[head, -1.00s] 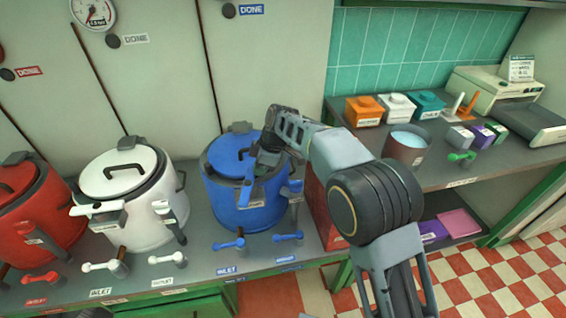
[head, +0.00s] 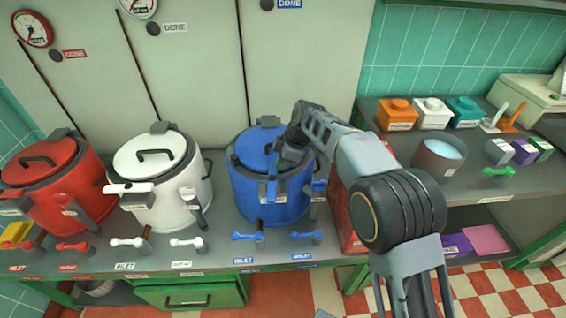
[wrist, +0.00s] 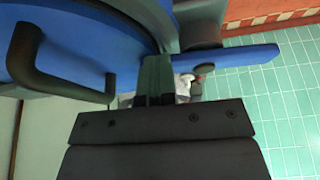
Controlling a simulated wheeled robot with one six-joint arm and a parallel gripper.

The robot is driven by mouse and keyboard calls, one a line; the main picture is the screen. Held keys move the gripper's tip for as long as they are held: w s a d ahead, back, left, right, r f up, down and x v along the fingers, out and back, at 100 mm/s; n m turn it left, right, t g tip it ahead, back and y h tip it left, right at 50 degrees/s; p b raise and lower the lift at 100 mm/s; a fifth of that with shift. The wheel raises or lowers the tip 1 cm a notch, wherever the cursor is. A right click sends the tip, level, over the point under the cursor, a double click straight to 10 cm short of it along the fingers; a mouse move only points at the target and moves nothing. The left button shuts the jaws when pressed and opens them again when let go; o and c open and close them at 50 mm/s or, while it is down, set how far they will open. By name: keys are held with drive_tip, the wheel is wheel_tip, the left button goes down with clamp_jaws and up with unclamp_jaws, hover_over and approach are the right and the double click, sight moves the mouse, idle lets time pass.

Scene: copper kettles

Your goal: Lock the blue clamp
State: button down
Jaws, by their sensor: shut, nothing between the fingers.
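The blue kettle (head: 262,207) stands on the counter with its blue lid (head: 258,150) on. The blue clamp (head: 271,190) is at the front of its rim. In the wrist view its blue lever (wrist: 240,61) sticks out to the right past the lid, from a dark pivot block. My gripper (head: 284,162) is shut and empty over the lid's right front edge. In the wrist view its shut fingertips (wrist: 157,72) are close beside the lever's inner end; I cannot tell whether they touch. The gripper partly hides the clamp in the head view.
The white kettle (head: 175,208) and red kettle (head: 75,195) stand to the left. Blue valve handles (head: 247,236) are in front of the blue kettle. A red box (head: 342,215) is close on its right. A side shelf holds a pot (head: 437,158) and several small boxes.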

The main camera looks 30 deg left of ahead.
drive_tip(key=shift+f, duration=0.2)
drive_tip(key=shift+w+d+b, duration=0.2)
drive_tip(key=shift+d+b, duration=0.1)
drive_tip(key=shift+d, duration=0.15)
drive_tip(key=d, duration=0.1)
drive_tip(key=w+d+b, duration=0.1)
drive_tip(key=shift+w+d+f, duration=0.1)
drive_tip(key=shift+w+d, duration=0.1)
drive_tip(key=shift+d, duration=0.15)
drive_tip(key=v, duration=1)
drive_tip(key=shift+r+p, duration=0.35)
drive_tip(key=shift+p, duration=0.1)
drive_tip(key=shift+a, duration=0.1)
